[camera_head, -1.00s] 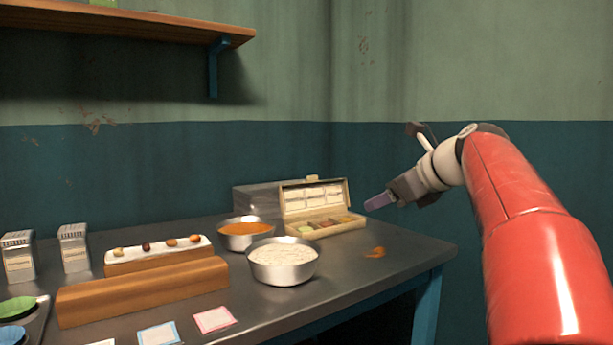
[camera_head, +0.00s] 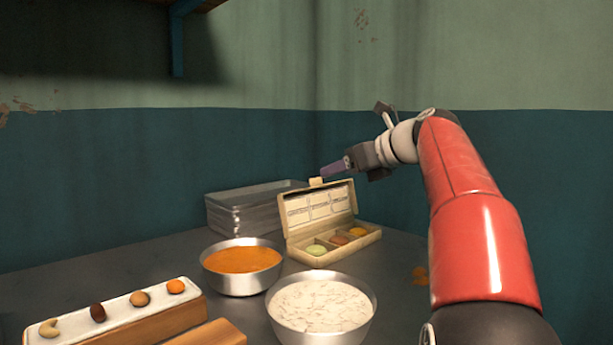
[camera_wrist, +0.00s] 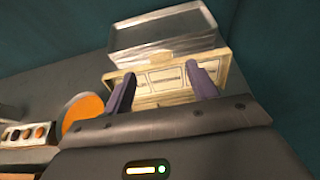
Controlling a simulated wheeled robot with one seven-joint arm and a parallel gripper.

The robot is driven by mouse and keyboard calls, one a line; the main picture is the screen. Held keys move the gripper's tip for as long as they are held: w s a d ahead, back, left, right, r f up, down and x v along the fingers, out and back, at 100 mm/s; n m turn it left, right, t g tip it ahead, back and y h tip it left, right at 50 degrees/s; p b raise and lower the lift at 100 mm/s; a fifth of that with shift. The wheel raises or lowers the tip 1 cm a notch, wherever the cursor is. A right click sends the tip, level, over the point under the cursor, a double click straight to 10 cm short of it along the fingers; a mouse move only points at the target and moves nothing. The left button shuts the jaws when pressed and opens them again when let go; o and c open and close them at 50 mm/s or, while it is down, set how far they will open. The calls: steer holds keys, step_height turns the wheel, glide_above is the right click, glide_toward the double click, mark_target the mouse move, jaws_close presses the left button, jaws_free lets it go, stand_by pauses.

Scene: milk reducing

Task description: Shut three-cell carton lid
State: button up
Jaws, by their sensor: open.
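The beige three-cell carton (camera_head: 368,244) stands on the table with its lid (camera_head: 335,199) raised and leaning back. Its cells hold a green, a brown and an orange piece. A small tab (camera_head: 317,182) sticks up from the lid's top edge. My gripper (camera_head: 326,171) is just above the tab in the head view, its purple fingers pointing left. In the wrist view my gripper (camera_wrist: 162,88) is open, with the lid (camera_wrist: 165,80) showing between and beyond its fingers. I cannot tell whether a finger touches the lid. My palm hides the carton's lower part there.
A clear-lidded metal box (camera_head: 235,213) stands behind the carton. A bowl of orange powder (camera_head: 242,264) and a bowl of white flakes (camera_head: 320,306) stand in front. A wooden rack (camera_head: 125,312) with nuts is at lower left. The wall is close behind.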

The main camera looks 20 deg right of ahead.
mark_target(315, 179)
steer(key=x, duration=0.7)
steer(key=shift+f, duration=0.1)
jaws_close()
steer(key=shift+a, duration=0.15)
